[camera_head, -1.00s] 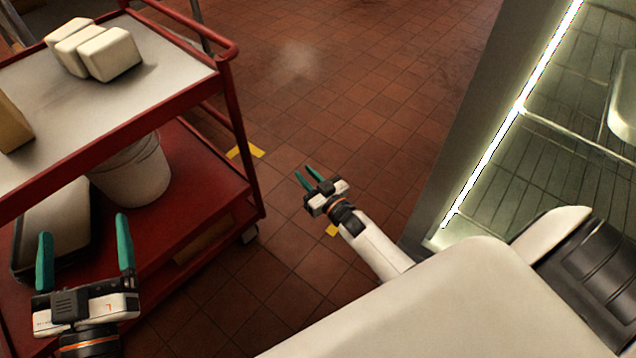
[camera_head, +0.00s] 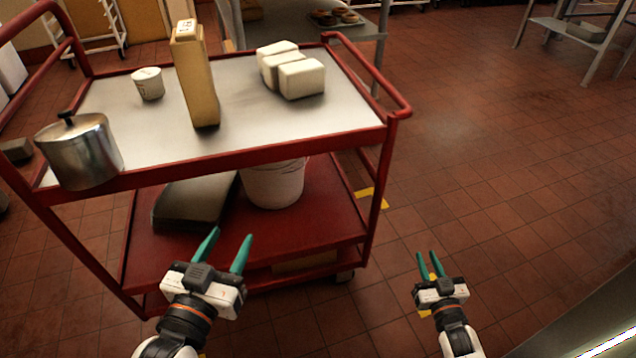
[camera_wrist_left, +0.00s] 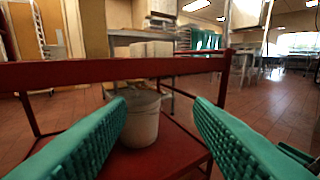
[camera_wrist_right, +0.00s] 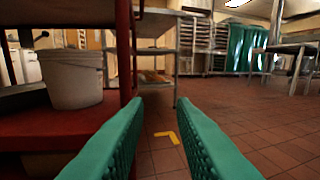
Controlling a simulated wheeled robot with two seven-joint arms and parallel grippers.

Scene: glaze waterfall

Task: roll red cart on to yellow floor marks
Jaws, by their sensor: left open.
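The red cart (camera_head: 240,166) stands on the tiled floor, its handle bars at the left and right ends. Yellow floor marks show beyond its right end (camera_head: 372,198) and partly behind my right gripper; one also shows in the right wrist view (camera_wrist_right: 168,136). My left gripper (camera_head: 228,246) is open and empty in front of the cart's near side; its fingers point at the cart in the left wrist view (camera_wrist_left: 160,125). My right gripper (camera_head: 430,262) is open and empty to the right of the cart, apart from it.
The top shelf carries a metal pot (camera_head: 80,152), a small tub (camera_head: 148,84), a tall tan carton (camera_head: 194,80) and white blocks (camera_head: 292,72). A white bucket (camera_head: 274,184) and a grey bin (camera_head: 196,200) are below. Floor to the right is open; a table (camera_head: 300,18) stands behind.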

